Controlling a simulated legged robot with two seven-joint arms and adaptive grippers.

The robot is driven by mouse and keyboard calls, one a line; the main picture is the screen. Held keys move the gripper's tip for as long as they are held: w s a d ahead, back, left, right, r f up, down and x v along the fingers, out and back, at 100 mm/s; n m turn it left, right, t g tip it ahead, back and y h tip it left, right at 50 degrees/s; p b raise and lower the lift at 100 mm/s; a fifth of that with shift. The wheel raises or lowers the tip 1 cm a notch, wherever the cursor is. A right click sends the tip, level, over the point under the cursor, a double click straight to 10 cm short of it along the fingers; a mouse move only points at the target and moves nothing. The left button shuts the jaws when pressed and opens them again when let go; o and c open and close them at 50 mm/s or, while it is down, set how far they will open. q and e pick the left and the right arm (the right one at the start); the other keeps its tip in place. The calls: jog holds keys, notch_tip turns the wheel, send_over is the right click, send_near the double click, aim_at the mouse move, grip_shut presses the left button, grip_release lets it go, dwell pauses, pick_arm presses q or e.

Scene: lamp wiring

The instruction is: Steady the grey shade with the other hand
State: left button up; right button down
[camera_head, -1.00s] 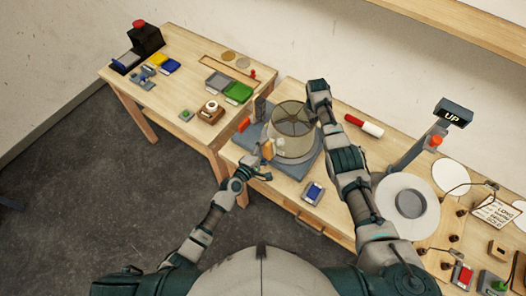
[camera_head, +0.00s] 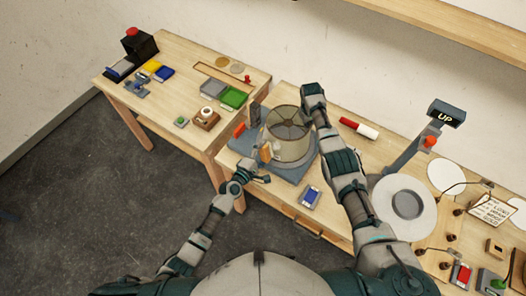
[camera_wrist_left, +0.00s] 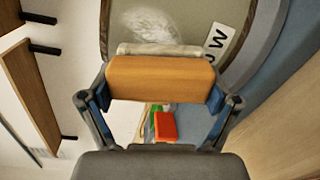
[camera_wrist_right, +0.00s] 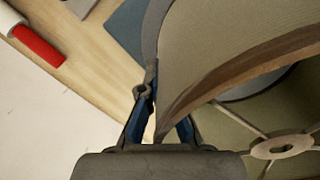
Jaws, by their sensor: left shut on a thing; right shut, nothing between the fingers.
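The grey shade (camera_head: 288,147) is an open-topped drum with a brown rim and inner spokes. It stands on a blue-grey base (camera_head: 303,170) on the right bench. My left gripper (camera_head: 258,166) is shut on an orange-brown block (camera_wrist_left: 155,78), in front of the shade's near left side; whether the block touches it is unclear. The shade's wall with a white "W" label (camera_wrist_left: 215,42) is behind the block. My right gripper (camera_wrist_right: 158,105) is shut and empty beside the shade's rim (camera_wrist_right: 235,75); contact cannot be told, and the wall partly hides its fingers.
A red and white cylinder (camera_head: 358,128) lies behind the right arm. A small blue device (camera_head: 311,196) lies at the bench's front. The left table (camera_head: 190,85) holds small coloured boxes.

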aim_at(278, 147)
pick_arm(q)
jog(key=shift+x, duration=0.9)
jog(key=shift+s+d, duration=0.6)
jog(key=shift+d, duration=0.15)
jog(key=shift+s+d, duration=0.55)
jog(key=shift+d, duration=0.35)
jog(key=shift+w+a, duration=0.65)
jog(key=shift+a, duration=0.15)
jog(key=shift+w+a, duration=0.65)
jog(key=shift+a, duration=0.2)
jog(key=shift+r, duration=0.55)
jog(key=shift+s+d, duration=0.65)
jog(key=shift+d, duration=0.2)
jog(key=shift+s+d, duration=0.6)
jog(key=shift+d, duration=0.25)
jog(key=shift+a, duration=0.1)
jog(key=shift+w+a, duration=1.3)
jog(key=shift+a, duration=0.3)
